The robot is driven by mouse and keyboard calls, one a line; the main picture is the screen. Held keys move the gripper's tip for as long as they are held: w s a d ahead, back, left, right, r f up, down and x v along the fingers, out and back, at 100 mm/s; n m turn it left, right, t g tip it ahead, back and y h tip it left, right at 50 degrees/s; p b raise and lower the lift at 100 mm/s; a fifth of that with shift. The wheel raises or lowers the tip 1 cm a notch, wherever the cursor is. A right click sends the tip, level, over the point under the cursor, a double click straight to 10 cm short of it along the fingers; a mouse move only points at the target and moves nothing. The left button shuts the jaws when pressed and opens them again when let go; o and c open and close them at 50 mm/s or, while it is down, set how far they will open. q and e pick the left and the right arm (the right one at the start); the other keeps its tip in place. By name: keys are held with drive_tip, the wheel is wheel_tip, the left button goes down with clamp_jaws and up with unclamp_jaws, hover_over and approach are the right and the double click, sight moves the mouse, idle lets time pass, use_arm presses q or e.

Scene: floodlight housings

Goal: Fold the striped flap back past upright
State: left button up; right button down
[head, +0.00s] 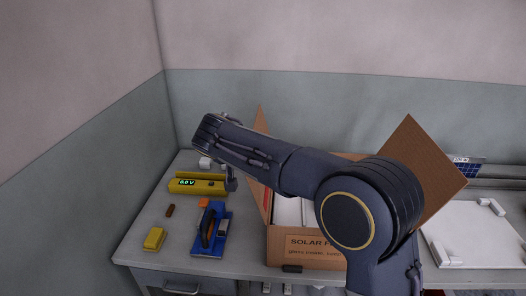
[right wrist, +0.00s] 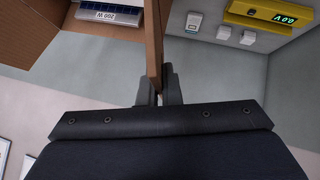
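The cardboard box (head: 283,249) stands on the bench, open at the top. The striped flap (head: 258,125) stands up along its left side, near upright, with a red stripe low on its inner face; my right arm covers part of it. In the right wrist view the flap (right wrist: 154,45) shows edge-on between the fingers of my right gripper (right wrist: 158,88). The fingers lie close on both of its faces and look shut on its edge. In the head view those fingers are mostly hidden at the end of my right arm. My left gripper is in neither view.
The box's right flap (head: 428,162) leans outward. Left of the box lie a yellow meter (head: 185,187), a blue tool (head: 213,243) and a yellow block (head: 154,239). A white panel (head: 485,232) lies at right.

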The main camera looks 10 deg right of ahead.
drive_tip(key=shift+w+a+f+n+h+p, duration=0.15)
drive_tip(key=shift+a+f+h, duration=0.15)
drive_tip(key=shift+a, duration=0.25)
drive_tip(key=shift+w+a+f+n+h+p, duration=0.15)
drive_tip(key=shift+a+f+h, duration=0.1)
drive_tip(key=shift+a, duration=0.25)
drive_tip(key=c, duration=1.6)
unclamp_jaws()
drive_tip(key=shift+b+v, duration=0.65)
drive_tip(key=shift+v, duration=3.25)
